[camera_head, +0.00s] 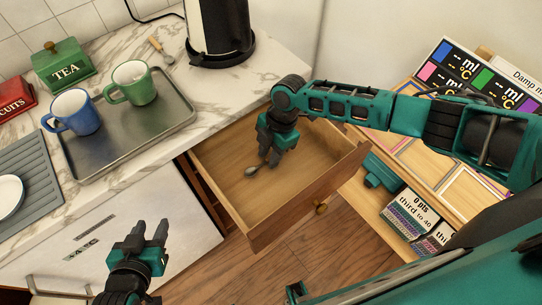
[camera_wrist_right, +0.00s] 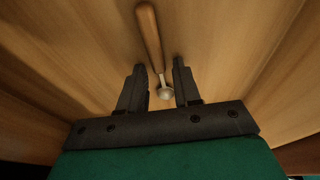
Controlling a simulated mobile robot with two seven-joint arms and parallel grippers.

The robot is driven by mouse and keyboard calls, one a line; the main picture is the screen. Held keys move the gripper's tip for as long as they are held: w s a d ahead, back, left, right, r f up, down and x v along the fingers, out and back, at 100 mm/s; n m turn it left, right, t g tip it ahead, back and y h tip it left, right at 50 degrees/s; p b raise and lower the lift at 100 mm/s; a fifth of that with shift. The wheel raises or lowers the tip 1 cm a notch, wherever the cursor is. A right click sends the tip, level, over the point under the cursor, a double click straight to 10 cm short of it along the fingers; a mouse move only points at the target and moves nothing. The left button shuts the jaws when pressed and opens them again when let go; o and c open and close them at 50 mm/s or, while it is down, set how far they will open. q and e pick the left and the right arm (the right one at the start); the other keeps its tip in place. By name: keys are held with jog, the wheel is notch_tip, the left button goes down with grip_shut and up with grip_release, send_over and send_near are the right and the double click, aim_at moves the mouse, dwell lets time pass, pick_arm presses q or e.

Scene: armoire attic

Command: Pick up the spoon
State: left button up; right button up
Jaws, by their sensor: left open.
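A spoon (camera_head: 251,171) lies in the open wooden drawer (camera_head: 222,185); in the head view its metal end shows, and my right gripper hides the rest. In the right wrist view the spoon (camera_wrist_right: 150,36) has a wooden handle pointing away and its metal bowl between the fingers. My right gripper (camera_head: 269,157) reaches down into the drawer. Its fingers (camera_wrist_right: 160,68) are apart on either side of the spoon, with gaps showing. My left gripper (camera_head: 148,232) is open and empty, in front of the white cabinet front. Another wooden-handled spoon (camera_head: 160,48) lies on the counter.
The marble counter (camera_head: 209,100) holds a metal tray (camera_head: 116,152) with a blue mug (camera_head: 75,112) and a green mug (camera_head: 132,83), a TEA tin (camera_head: 62,65) and a kettle (camera_head: 219,30). The drawer walls surround my right gripper. Boxes stand at the right.

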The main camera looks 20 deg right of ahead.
grip_shut()
jog(key=shift+r, duration=0.1)
